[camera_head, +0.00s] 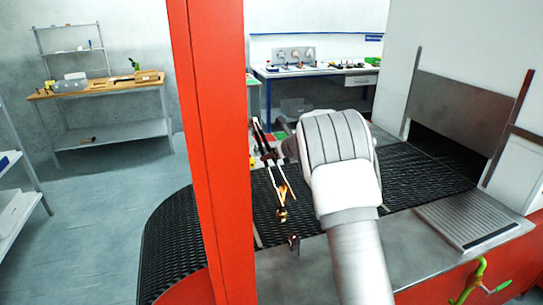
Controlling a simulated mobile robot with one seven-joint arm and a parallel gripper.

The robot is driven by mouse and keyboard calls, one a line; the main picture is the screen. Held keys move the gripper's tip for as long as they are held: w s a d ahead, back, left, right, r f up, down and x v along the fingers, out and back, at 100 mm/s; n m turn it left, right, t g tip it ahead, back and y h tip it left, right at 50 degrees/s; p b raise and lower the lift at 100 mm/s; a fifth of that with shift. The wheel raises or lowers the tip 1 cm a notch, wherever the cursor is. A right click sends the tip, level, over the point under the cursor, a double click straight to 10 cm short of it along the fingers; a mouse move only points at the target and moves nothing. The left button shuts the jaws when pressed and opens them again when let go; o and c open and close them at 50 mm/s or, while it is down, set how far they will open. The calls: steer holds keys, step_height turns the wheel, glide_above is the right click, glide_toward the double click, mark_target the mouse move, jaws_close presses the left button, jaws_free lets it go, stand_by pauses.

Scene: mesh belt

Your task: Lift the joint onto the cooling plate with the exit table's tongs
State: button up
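The tongs (274,168) hang in the middle of the view over the black mesh belt, with dark upper parts and pale lower prongs pointing down. My gripper (270,153) is at their upper part and appears shut on them; my white arm hides much of it. A small glowing orange and brass piece, which looks like the joint (282,213), is at the prong tips. I cannot tell whether the prongs grip it or whether it touches the belt. A ribbed grey plate (465,222), likely the cooling plate, lies on the metal table at the right.
A red post (212,150) stands close in front, left of the tongs. The mesh belt (165,245) runs from the dark furnace opening at the right and curves down at the left. A small dark object (294,242) is on the metal table edge (310,275). Workbenches stand behind.

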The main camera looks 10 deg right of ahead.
step_height(320, 180, down, 6)
steer(key=b, duration=0.4)
steer(key=shift+r, duration=0.25)
jaws_close()
